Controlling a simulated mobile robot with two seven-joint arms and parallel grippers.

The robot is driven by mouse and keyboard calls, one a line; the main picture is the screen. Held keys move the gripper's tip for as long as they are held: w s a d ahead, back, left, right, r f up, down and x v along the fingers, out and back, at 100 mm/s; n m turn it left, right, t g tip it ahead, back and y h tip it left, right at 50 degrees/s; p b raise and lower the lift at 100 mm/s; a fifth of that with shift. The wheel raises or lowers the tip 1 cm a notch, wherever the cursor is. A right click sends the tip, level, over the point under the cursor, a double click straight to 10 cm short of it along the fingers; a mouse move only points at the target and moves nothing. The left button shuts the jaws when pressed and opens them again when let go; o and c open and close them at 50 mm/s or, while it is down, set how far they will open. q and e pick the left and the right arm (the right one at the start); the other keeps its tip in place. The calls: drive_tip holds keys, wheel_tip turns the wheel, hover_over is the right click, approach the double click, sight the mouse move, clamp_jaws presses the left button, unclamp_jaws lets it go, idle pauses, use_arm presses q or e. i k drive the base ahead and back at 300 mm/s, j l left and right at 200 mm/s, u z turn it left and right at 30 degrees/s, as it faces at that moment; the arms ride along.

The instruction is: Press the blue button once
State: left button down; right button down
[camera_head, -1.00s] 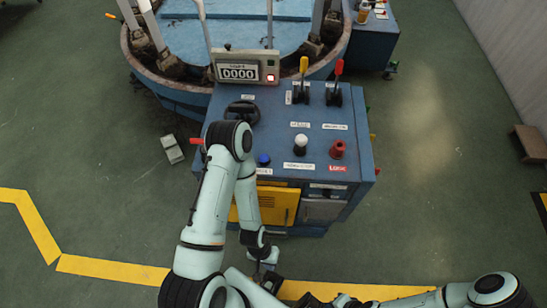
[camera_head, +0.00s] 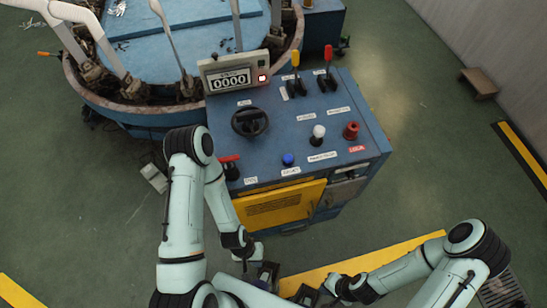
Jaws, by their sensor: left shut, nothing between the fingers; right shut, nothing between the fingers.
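The blue button (camera_head: 288,159) is a small round knob near the front edge of the blue control console (camera_head: 285,135), with a white label below it. Nothing touches it. My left gripper (camera_head: 266,272) hangs low in front of the console, below the yellow panel, shut and empty. My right gripper (camera_head: 306,295) is beside it to the right, near the bottom edge of the picture, also shut and empty. Both are well apart from the button.
A yellow panel (camera_head: 280,205) is on the console front.

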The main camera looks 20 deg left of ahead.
sight(288, 158)
drive_tip(key=k+j+z, duration=0.1)
drive_tip(key=j, duration=0.3)
drive_tip(key=k+j, duration=0.2)
drive_tip(key=j, duration=0.25)
drive_tip(key=k+j+z, duration=0.15)
drive_tip(key=j, duration=0.25)
drive_tip(key=k+j, duration=0.2)
drive_tip(key=j, duration=0.2)
drive_tip(key=z, duration=0.05)
